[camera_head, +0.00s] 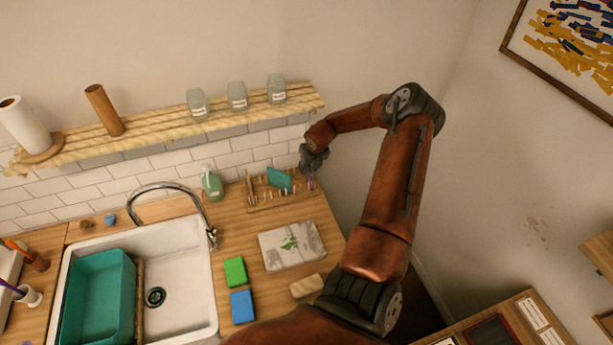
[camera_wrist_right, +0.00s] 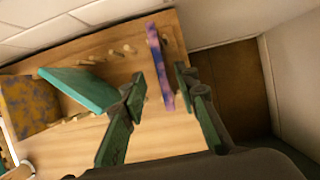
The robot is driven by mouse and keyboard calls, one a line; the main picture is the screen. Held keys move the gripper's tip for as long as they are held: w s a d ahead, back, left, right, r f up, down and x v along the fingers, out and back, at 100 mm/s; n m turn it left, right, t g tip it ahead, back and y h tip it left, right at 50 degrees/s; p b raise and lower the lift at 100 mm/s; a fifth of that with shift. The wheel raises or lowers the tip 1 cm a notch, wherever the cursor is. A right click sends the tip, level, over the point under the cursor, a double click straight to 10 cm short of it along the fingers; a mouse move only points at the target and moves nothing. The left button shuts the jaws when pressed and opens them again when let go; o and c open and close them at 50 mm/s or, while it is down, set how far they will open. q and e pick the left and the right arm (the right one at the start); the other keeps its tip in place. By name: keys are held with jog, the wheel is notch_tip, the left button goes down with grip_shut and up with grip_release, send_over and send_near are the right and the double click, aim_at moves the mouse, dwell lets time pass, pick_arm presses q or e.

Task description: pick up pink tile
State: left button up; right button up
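A thin tile mottled pink and purple (camera_wrist_right: 158,62) stands edge-on in the wooden rack (camera_head: 262,205); it is a small purple sliver in the head view (camera_head: 311,183). My right gripper (camera_head: 314,158) is above the right end of the rack. In the right wrist view its two green-sided fingers (camera_wrist_right: 160,90) are apart, one on each side of the tile's line, with gaps on both sides. I cannot tell whether the tile is at fingertip depth. My left gripper is not in view.
A teal tile (camera_wrist_right: 82,88) and a yellow-brown mottled tile (camera_wrist_right: 28,105) stand left in the rack. A green soap bottle (camera_head: 211,184) is beside the rack. A wooden shelf (camera_head: 165,127) with jars hangs behind. Counter right of the tap holds a grey-white slab (camera_head: 275,258).

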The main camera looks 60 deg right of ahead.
aim_at(308, 171)
jog(key=b+x, duration=0.2)
jog(key=x, duration=0.2)
jog(key=shift+s+d+f, duration=0.1)
jog(key=shift+d, duration=0.05)
jog(key=shift+d+f, duration=0.2)
jog(key=shift+f, duration=0.3)
jog(key=shift+r, duration=0.1)
jog(key=shift+c, duration=0.3)
grip_shut()
